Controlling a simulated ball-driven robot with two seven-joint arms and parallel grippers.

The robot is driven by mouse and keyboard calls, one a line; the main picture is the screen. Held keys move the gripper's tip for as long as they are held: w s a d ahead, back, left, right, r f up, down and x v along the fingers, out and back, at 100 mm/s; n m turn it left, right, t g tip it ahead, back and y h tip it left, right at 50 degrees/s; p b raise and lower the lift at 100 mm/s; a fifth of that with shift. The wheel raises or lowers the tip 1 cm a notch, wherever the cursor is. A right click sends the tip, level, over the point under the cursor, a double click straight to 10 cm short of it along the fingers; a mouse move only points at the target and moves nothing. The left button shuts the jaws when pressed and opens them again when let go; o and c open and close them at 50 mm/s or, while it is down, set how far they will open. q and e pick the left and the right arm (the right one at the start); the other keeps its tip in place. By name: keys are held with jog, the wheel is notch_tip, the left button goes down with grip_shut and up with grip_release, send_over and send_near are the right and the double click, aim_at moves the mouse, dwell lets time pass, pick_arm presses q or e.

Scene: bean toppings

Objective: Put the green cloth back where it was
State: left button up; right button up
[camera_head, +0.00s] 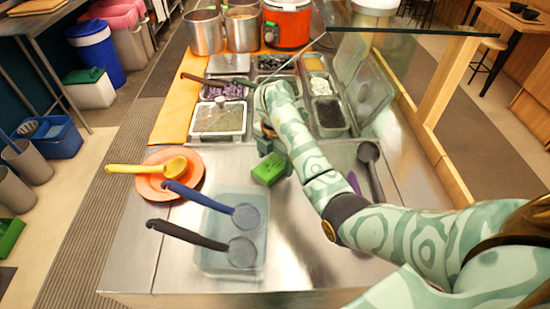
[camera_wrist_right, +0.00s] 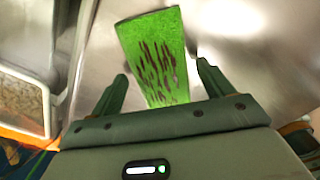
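The green cloth (camera_head: 268,170) is a small bright green block-like pad on the steel counter, right of the orange plate. In the right wrist view the green cloth (camera_wrist_right: 150,32) shows dark reddish streaks on its face. My right gripper (camera_head: 265,143) is just behind the cloth in the head view. In the right wrist view my right gripper (camera_wrist_right: 162,74) is open, with the cloth in line with the space between its fingers and visible gaps on both sides. Whether the cloth is touched is unclear. My left gripper is not in view.
A water-filled tub (camera_head: 205,262) with blue and black ladles stands in front. An orange plate (camera_head: 187,186) holds a yellow ladle (camera_head: 140,169). Topping containers (camera_head: 218,118) stand behind. A dark ladle (camera_head: 371,165) lies at right. A glass guard (camera_head: 420,45) rises at back right.

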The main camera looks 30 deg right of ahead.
aim_at(275, 161)
notch_tip(275, 161, up, 12)
jog(key=p, duration=0.6)
jog(key=shift+p, duration=0.3)
